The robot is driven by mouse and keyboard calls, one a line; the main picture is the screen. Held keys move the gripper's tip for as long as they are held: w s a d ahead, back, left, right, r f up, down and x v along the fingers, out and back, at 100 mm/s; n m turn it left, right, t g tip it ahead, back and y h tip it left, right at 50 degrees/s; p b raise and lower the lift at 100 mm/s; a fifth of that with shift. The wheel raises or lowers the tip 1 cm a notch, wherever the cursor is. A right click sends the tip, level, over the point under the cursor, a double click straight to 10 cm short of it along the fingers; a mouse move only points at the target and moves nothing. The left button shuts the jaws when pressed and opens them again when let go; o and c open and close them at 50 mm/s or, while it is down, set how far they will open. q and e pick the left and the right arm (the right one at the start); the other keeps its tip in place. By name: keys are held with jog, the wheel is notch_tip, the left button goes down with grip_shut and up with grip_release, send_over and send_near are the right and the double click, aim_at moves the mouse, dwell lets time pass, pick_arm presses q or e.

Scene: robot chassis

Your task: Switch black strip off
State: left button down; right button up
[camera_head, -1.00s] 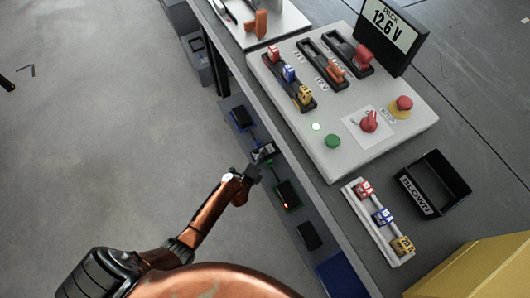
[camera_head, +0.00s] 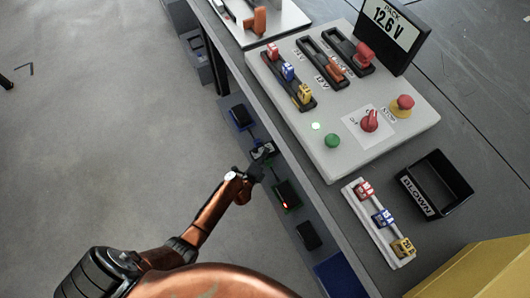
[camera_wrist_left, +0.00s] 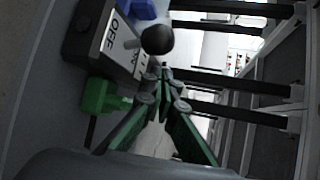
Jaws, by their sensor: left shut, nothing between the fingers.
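A black switch box (camera_wrist_left: 95,32) with a white OFF/ON label (camera_wrist_left: 118,45) stands at upper left in the left wrist view. A lever with a black ball knob (camera_wrist_left: 157,39) sticks out from it. In the head view the switch box (camera_head: 262,150) sits on the table's near side. My left gripper (camera_wrist_left: 163,75) is shut and empty, its fingertips just below the knob; I cannot tell whether they touch. It also shows in the head view (camera_head: 257,168). A dark, green-edged unit with a red light (camera_head: 287,195) lies beside it. The right gripper is out of view.
A blue-edged dark unit (camera_head: 241,117) and a black unit (camera_head: 310,235) lie along the same side. A green block (camera_wrist_left: 98,95) adjoins the switch box. On the table are a white fuse panel (camera_head: 335,165), a fuse strip (camera_head: 372,230) and a black BLOWN bin (camera_head: 450,180). Floor at left is mostly clear.

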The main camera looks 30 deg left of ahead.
pick_arm(q)
jog(key=d+r, duration=0.1)
jog(key=d, duration=0.3)
jog(key=s+f, duration=0.1)
jog(key=s, duration=0.1)
jog(key=s+f, duration=0.1)
jog(key=s, duration=0.2)
jog(key=s+f, duration=0.1)
jog(key=s, duration=0.2)
jog(key=shift+s+p, duration=0.1)
jog(key=shift+p, duration=0.25)
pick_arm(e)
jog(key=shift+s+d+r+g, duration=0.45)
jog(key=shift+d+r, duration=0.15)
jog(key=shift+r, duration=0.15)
pick_arm(q)
jog(key=shift+s, duration=0.1)
